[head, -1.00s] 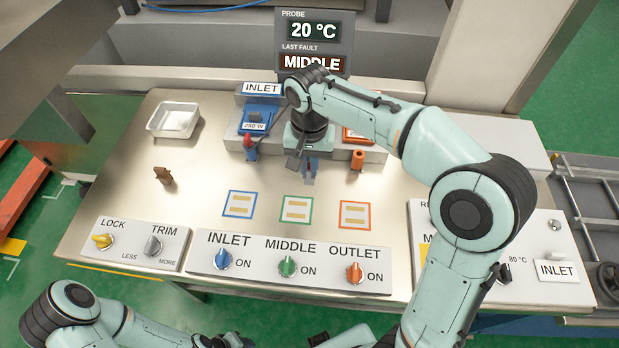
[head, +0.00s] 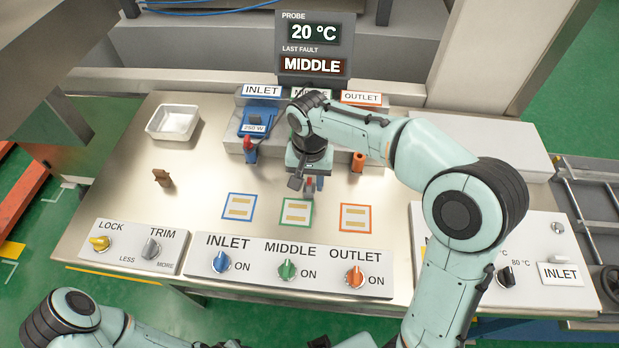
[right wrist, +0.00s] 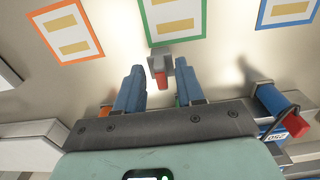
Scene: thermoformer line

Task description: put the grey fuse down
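The grey fuse (right wrist: 154,65), a small grey block with a red part, is between the blue fingertips of my right gripper (right wrist: 160,66) in the right wrist view. In the head view, my right gripper (head: 313,184) is low over the table, just behind the green-bordered square (head: 297,211), and mostly hides the fuse. Whether the fuse touches the table is unclear. My left arm crosses the bottom left corner; its gripper is out of frame.
Blue-bordered (head: 239,206) and orange-bordered (head: 355,218) squares flank the green one. Behind are a blue fuse with a red part (head: 250,152) and an orange fuse (head: 358,161). A knob panel (head: 289,272) lines the front.

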